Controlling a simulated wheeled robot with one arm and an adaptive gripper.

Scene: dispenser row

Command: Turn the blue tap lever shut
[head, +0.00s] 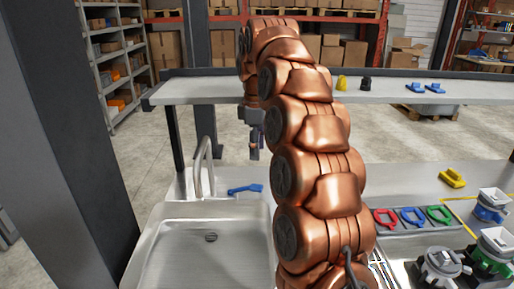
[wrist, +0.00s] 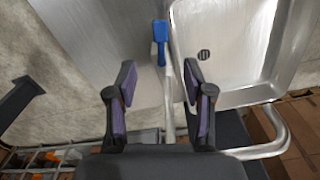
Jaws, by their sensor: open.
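The blue tap lever (head: 245,189) lies near the back rim of the sink, to the right of the curved metal tap spout (head: 204,165). In the wrist view the blue lever (wrist: 160,35) shows beyond my fingertips, roughly in line with the gap between them. My gripper (head: 254,152) points down above the lever in the head view, apart from it. In the wrist view my gripper (wrist: 161,75) is open and empty, with its two dark fingers with purple pads spread apart. My arm covers part of the counter right of the sink in the head view.
The sink basin (head: 188,250) is empty. A raised shelf (head: 210,90) runs behind the arm. Red, blue and green rings lie in a grey tray (head: 405,226) at right, near several dispensers. A yellow lever (head: 452,177) lies on the counter behind them.

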